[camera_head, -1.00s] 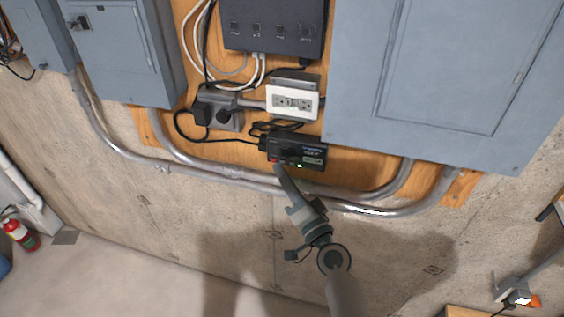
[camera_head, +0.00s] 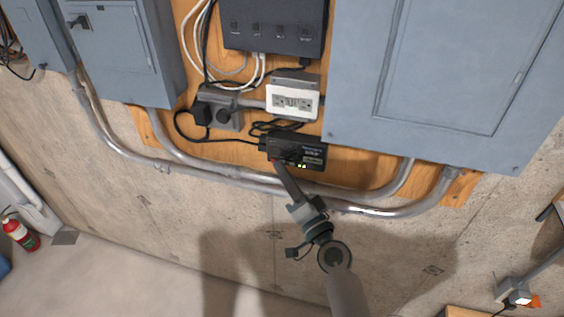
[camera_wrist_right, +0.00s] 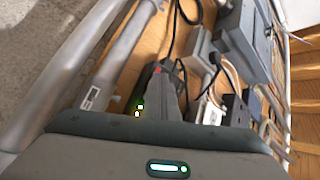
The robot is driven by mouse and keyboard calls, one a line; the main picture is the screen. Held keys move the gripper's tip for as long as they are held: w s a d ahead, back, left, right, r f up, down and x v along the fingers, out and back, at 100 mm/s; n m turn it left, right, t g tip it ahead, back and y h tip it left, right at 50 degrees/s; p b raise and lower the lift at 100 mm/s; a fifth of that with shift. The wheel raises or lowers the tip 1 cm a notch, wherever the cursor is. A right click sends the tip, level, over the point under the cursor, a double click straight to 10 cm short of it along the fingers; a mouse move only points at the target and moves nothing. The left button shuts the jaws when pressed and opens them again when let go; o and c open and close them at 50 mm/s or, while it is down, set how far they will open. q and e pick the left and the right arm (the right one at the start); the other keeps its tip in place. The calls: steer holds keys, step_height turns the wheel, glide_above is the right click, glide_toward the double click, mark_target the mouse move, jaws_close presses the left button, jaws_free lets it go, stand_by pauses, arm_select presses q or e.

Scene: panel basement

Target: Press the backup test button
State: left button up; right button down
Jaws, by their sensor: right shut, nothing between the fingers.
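The black backup unit (camera_head: 312,151) is mounted on the wooden board below the white outlet. Small lights glow green and yellowish on its lower edge. A trace of the red button (camera_head: 275,160) shows at its lower left corner. My right gripper (camera_head: 279,166) is shut and empty, with its fingertips at that corner, covering most of the button. Contact or pressing depth cannot be told. In the right wrist view, the shut fingers (camera_wrist_right: 165,92) hide most of the unit, and its lights (camera_wrist_right: 138,108) glow beside them. My left gripper is not in view.
Metal conduits (camera_head: 225,173) curve across the wall just below the unit, close to my right gripper. Black cables and a white outlet (camera_head: 293,101) sit above it. Large grey panels (camera_head: 445,80) stand on both sides. A fire extinguisher (camera_head: 20,233) stands at the far left.

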steer(key=shift+s, duration=0.1)
steer(key=shift+s+a, duration=0.2)
steer(key=shift+s, duration=0.45)
steer(key=shift+s+a+p, duration=0.15)
steer(key=shift+s+a, duration=0.1)
steer(key=shift+s, duration=0.55)
steer(key=shift+s+a+p, duration=0.1)
steer(key=shift+s+a, duration=0.2)
steer(key=shift+s, duration=0.5)
steer(key=shift+s+a+p, duration=0.15)
steer(key=shift+s+a, duration=0.1)
steer(key=shift+s, duration=0.55)
